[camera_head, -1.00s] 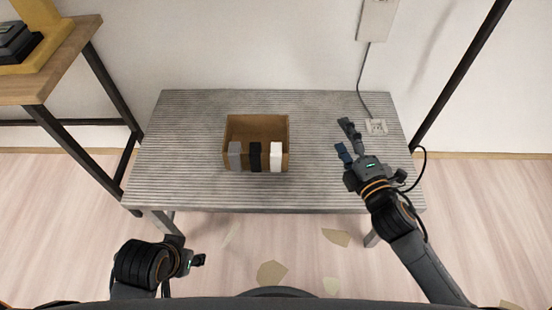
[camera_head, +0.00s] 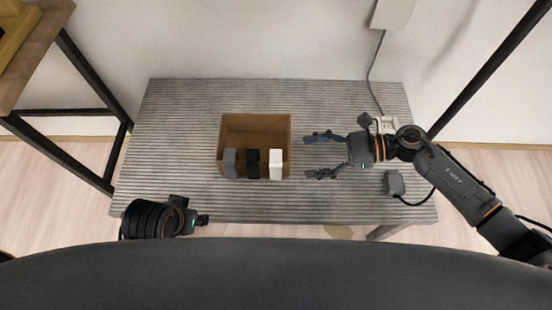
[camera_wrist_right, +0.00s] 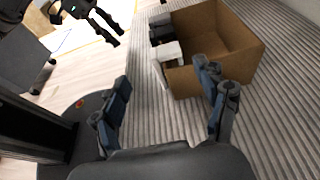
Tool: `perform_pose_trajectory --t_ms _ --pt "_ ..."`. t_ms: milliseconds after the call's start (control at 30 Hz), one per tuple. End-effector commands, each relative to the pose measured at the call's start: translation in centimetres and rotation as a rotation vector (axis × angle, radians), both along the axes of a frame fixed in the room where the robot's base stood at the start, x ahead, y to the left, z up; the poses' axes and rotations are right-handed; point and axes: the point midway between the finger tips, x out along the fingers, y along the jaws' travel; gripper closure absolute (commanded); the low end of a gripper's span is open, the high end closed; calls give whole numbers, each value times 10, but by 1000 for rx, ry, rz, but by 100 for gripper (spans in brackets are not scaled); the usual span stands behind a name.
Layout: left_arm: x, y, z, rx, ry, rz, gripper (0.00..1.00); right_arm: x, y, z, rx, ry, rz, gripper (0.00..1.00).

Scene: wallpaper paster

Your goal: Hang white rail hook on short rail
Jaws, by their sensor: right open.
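The white rail hook (camera_head: 276,165) hangs on the front wall of a brown open box (camera_head: 285,125), at the right end of a row with a black hook (camera_head: 252,164) and a grey hook (camera_head: 229,163). In the right wrist view the white hook (camera_wrist_right: 168,55) sits on the box edge ahead, between and beyond the fingers. My right gripper (camera_head: 313,155) is open and empty, just right of the box, fingers pointing left at the hook. My left gripper (camera_head: 203,220) is at the table's front left edge; its fingers are too small to judge. I cannot identify the short rail.
A white socket (camera_head: 383,124) and a grey plug-like block (camera_head: 395,184) with a cable lie at the right. A wooden shelf (camera_head: 45,45) stands at the left.

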Motion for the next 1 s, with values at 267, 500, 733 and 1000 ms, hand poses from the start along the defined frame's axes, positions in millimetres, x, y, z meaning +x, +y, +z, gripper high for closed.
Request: perform_pose_trajectory --t_ms 267,500,733,1000 --pt "1 0 -1 0 -1 0 60 1 38 -11 2 0 -2 26" --pt "1 0 0 0 -1 0 60 5 61 -19 4 -1 -3 26" --pt "1 0 2 0 -4 0 60 7 87 -28 2 0 -4 26" --pt "0 0 3 0 -3 1 60 6 90 -29 1 1 -4 26"
